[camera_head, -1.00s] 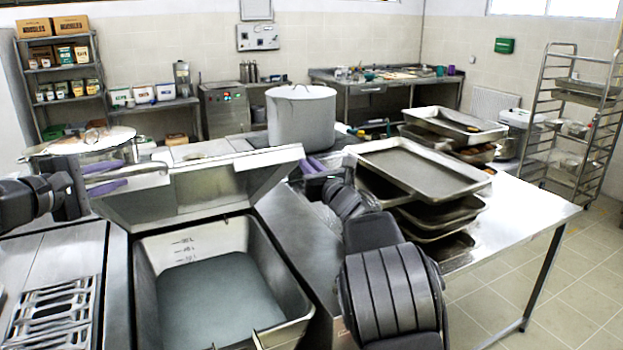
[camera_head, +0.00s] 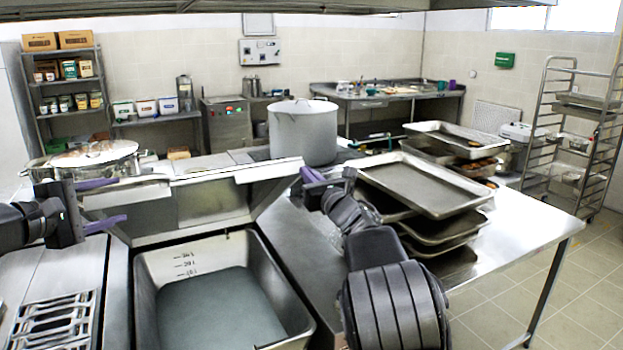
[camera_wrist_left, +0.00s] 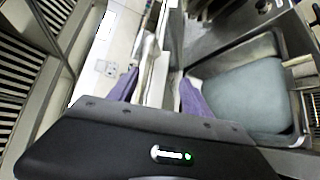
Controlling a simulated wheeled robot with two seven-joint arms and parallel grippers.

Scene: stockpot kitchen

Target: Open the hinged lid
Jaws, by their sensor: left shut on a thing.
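The steel hinged lid (camera_head: 212,203) stands raised at the back of an open rectangular pan (camera_head: 285,285), its inner face showing. My left gripper (camera_head: 102,204) is at the lid's left end, one purple finger above and one below its rim. The left wrist view shows the lid's rim (camera_wrist_left: 156,82) between the two purple fingers of the left gripper (camera_wrist_left: 160,92), shut on it. My right gripper (camera_head: 314,176) is by the lid's right end, apart from it as far as I can see. Its fingers overlap in view, so its opening is unclear.
A tall pot (camera_head: 303,135) stands behind the lid's right end. Stacked trays (camera_head: 425,185) lie on the steel table (camera_head: 510,235) at right. A wide lidded pot (camera_head: 95,160) stands behind my left gripper. A dark overhead edge (camera_head: 200,10) crosses the top.

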